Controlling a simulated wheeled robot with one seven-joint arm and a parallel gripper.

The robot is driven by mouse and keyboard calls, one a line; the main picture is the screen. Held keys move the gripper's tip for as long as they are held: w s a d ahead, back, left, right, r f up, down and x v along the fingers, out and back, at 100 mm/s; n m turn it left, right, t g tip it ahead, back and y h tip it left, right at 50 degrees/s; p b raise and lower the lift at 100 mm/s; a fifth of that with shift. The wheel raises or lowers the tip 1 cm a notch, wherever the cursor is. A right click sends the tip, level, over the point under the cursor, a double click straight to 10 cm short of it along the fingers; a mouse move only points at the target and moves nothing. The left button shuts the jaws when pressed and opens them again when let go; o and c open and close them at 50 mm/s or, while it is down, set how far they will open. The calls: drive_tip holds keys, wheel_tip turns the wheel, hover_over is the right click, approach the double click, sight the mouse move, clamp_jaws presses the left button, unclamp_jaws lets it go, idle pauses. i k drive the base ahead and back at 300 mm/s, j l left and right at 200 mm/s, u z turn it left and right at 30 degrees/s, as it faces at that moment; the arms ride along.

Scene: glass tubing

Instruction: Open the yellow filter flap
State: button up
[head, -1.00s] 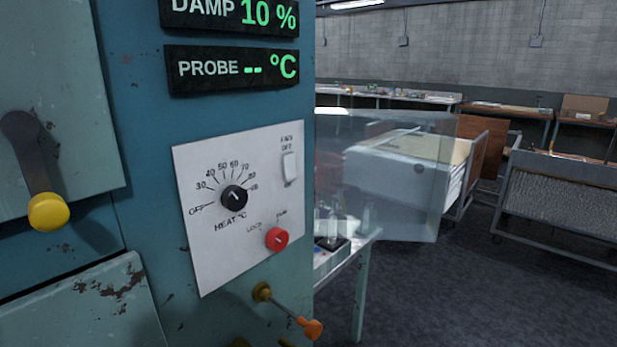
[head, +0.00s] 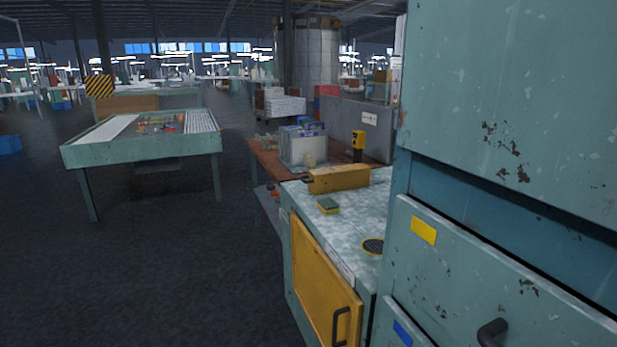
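A yellow door panel (head: 318,289) with a dark bar handle (head: 341,326) is on the front of a green bench-height cabinet at lower centre. It looks shut against the cabinet face. A long yellow piece (head: 338,179) lies along the back of the cabinet's top, with a dark knob or ring at its left end. No label shows which of these two is the filter flap. My gripper is not in view.
A tall worn green machine (head: 510,110) fills the right side. A table (head: 140,146) stands at left. Dark floor (head: 150,270) is open at lower left.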

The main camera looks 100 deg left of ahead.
sight(324, 180)
drive_tip(key=u, duration=2.8)
drive_tip(key=i+l, duration=0.1)
drive_tip(key=i, duration=0.55)
drive_tip(key=i+u, duration=0.1)
drive_tip(key=i, duration=0.5)
drive_tip(key=i+l, duration=0.2)
drive_tip(key=i, duration=0.45)
